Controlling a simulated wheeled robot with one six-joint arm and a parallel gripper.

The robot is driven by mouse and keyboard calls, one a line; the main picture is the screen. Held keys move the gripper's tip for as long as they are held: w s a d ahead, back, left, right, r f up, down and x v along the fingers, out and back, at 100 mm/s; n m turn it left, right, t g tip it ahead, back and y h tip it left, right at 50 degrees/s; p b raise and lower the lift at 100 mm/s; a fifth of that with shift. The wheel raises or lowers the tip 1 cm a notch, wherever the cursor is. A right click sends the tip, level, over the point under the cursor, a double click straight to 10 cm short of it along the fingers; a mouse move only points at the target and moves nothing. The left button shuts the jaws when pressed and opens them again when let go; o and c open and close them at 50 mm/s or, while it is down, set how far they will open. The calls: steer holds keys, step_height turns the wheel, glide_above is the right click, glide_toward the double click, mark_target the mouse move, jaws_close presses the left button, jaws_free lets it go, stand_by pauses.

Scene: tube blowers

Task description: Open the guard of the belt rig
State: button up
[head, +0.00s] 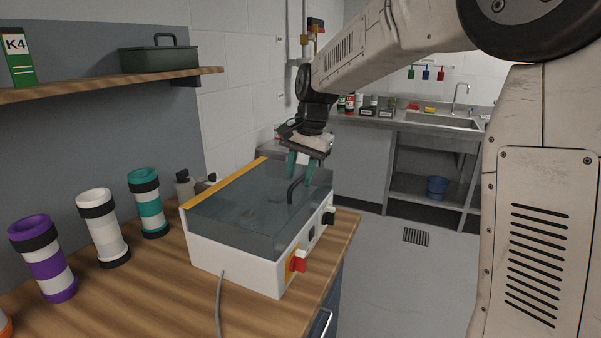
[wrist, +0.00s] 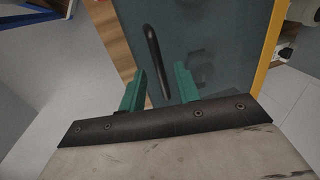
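The belt rig (head: 232,264) is a white box on the wooden bench. Its guard (head: 240,205) is a clear grey cover lying closed over the top, with a yellow strip along the back edge. A black bar handle (head: 293,189) stands on the guard near its right side; it also shows in the wrist view (wrist: 153,50). My gripper (head: 302,180) is above the guard, pointing down, with green fingers apart. In the wrist view the fingers (wrist: 160,88) are open and empty, and the handle's near end appears between them. Whether they touch the handle I cannot tell.
A red switch (head: 298,262) on a yellow plate and a black knob (head: 329,216) are on the rig's front. Purple (head: 48,262), white (head: 103,230) and teal (head: 148,203) banded tubes stand left of the rig. A grey cable (head: 219,300) runs across the bench (head: 165,285).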

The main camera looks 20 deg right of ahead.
steer(key=shift+f, duration=0.2)
jaws_close()
steer(key=shift+r, duration=0.1)
